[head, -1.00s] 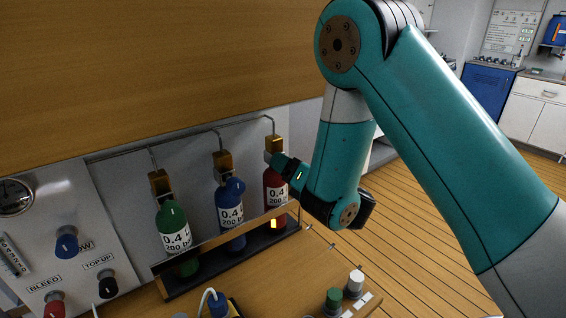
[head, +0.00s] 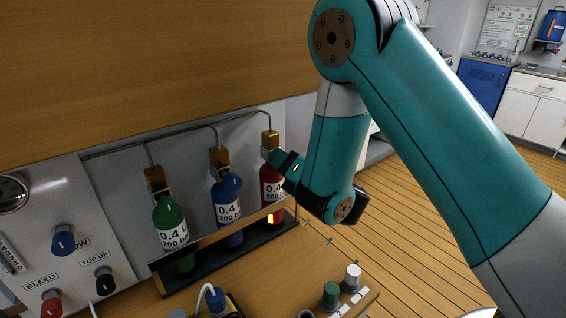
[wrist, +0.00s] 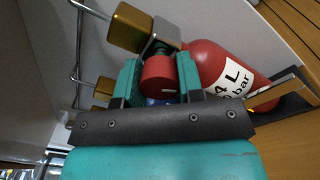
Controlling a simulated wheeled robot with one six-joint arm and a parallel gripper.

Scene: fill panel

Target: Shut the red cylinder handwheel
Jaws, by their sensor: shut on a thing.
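The red cylinder (head: 272,189) stands at the right end of a rack, with a brass valve block (head: 270,141) on top. Its red handwheel (wrist: 158,74) shows in the wrist view with a small white mark on its rim. My gripper (wrist: 160,80) has one teal finger on each side of the handwheel and is shut on it. In the head view my gripper (head: 277,158) meets the valve from the right, and the handwheel is hidden behind the fingers. The cylinder's label (wrist: 235,80) faces outward.
The blue cylinder (head: 228,198) and green cylinder (head: 170,226) stand left in the same rack (head: 215,258). Thin pipes run from the valves along the wall. A panel with BLEED and TOP UP knobs (head: 105,281) is at the left. Green and white knobs (head: 331,293) sit on the bench.

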